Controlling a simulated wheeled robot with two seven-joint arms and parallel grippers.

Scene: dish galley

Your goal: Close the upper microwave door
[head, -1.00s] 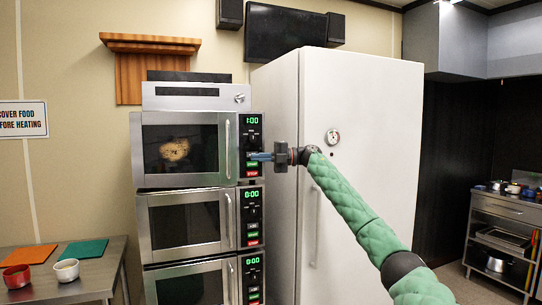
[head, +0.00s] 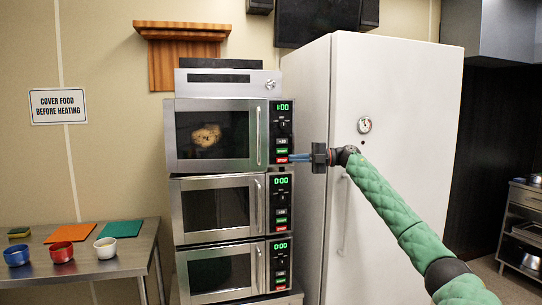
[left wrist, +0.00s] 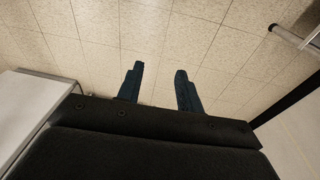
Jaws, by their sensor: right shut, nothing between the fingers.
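The upper microwave (head: 222,104) tops a stack of three, with a lit 1:00 display and food visible behind its glass. Its door (head: 180,160) has a vertical handle (head: 258,135) at the right and looks flush or nearly flush with the body. My right gripper (head: 292,158) is shut and empty, its blue fingertips at the right edge of the control panel (head: 281,128), level with the red button. I cannot tell whether they touch it. My left gripper (left wrist: 160,88) is open and empty in the left wrist view, with tiled floor beyond its fingers.
Two lower microwaves (head: 217,180) show 0:00 with doors shut. A tall white fridge (head: 400,90) stands close on the right, behind my right arm. A steel table (head: 120,262) with bowls and coloured boards stands at the left.

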